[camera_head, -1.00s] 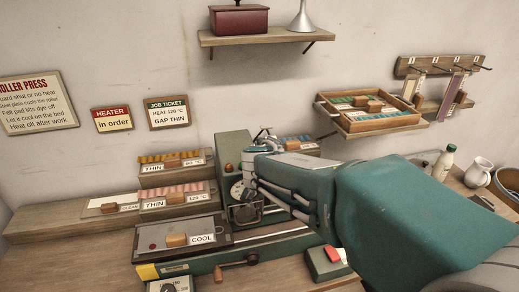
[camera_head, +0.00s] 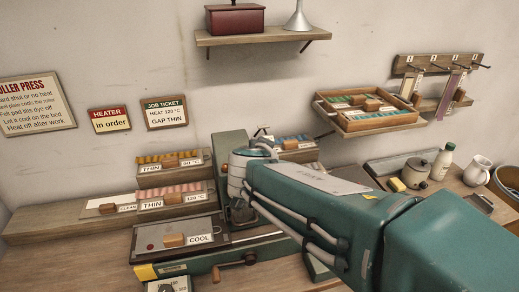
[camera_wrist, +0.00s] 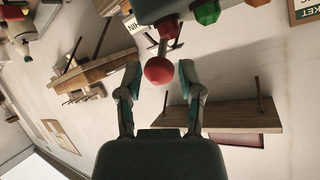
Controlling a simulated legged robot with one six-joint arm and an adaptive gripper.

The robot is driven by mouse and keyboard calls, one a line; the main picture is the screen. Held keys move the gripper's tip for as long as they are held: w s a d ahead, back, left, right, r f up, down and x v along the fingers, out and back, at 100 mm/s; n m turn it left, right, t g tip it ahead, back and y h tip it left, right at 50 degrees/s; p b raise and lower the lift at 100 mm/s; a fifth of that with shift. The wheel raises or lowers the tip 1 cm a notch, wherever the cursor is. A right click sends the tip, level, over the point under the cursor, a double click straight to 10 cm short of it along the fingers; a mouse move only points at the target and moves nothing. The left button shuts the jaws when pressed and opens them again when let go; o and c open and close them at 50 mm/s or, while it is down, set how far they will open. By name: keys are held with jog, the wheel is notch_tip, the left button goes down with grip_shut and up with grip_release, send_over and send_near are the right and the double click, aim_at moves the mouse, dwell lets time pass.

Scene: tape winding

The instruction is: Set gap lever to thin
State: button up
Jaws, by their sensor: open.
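In the wrist view a red ball knob (camera_wrist: 159,71) on a thin stem, apparently the gap lever, sits between the open fingers of my gripper (camera_wrist: 159,80). I see a gap on both sides of the knob; contact is not visible. The stem runs up towards the dark green machine body (camera_wrist: 165,8). In the head view my arm hides the lever and most of my gripper, beside the green roller press (camera_head: 230,150). The job ticket (camera_head: 165,113) reads heat 120 °C, gap thin. The lever's marked setting cannot be read.
Green and orange knobs (camera_wrist: 207,12) sit close to the lever in the wrist view. A press bed marked COOL (camera_head: 150,240) lies to the left, with labelled racks (camera_head: 150,180) behind it. A shelf (camera_head: 262,37) and wooden tray (camera_head: 372,124) are on the wall.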

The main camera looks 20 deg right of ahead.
jog(key=v, duration=0.6)
jog(key=shift+s, duration=0.3)
jog(key=shift+w+r, duration=0.1)
jog(key=shift+r, duration=0.1)
grip_shut()
jog(key=w+d+r+n+g+y, duration=0.1)
jog(key=w+r, duration=0.1)
jog(key=w+d+r+n+g, duration=0.1)
jog(key=w+r+n+g, duration=0.1)
jog(key=w, duration=0.1)
jog(key=w+d+r+n+g+y, duration=0.1)
jog(key=w+r+n, duration=0.1)
jog(key=shift+w+d+r+g+y, duration=0.2)
jog(key=shift+d+r+g+y, duration=0.1)
jog(key=shift+d+r+g, duration=0.1)
jog(key=shift+w+r+n+y, duration=0.4)
jog(key=shift+r+n, duration=0.15)
jog(key=shift+n, duration=0.15)
jog(key=w+f, duration=0.1)
jog(key=f, duration=0.2)
jog(key=w+f, duration=0.1)
jog(key=f, duration=0.5)
jog(key=shift+w+a, duration=0.1)
jog(key=shift+w, duration=0.3)
jog(key=shift+s+f, duration=0.1)
jog(key=shift+s, duration=0.35)
